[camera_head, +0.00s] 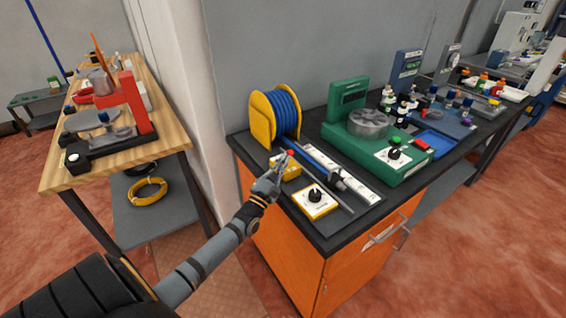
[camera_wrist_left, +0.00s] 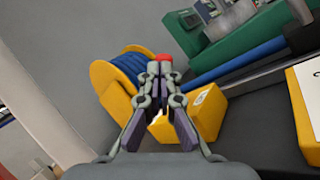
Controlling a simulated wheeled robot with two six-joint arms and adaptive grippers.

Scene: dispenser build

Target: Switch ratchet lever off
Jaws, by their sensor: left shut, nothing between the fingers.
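My left gripper (camera_head: 281,161) is shut and empty over the near edge of the dark bench. Its closed fingertips also show in the left wrist view (camera_wrist_left: 160,68). A small red knob or button (camera_head: 290,152) shows just at the fingertips, and in the wrist view its red top (camera_wrist_left: 164,57) is right beyond them. Whether they touch cannot be told. A yellow box (camera_head: 291,173) sits beside and below the fingers, partly hidden by them; the wrist view shows its right part (camera_wrist_left: 210,108). No part is clearly recognisable as the ratchet lever. My right gripper is not in view.
A yellow spool of blue tube (camera_head: 284,112) stands behind the gripper. A blue tube (camera_head: 318,163) runs across the bench to the right. A yellow-edged dial panel (camera_head: 316,205) lies nearer the front. A green machine (camera_head: 372,150) stands further right. A wooden table (camera_head: 160,138) is at left.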

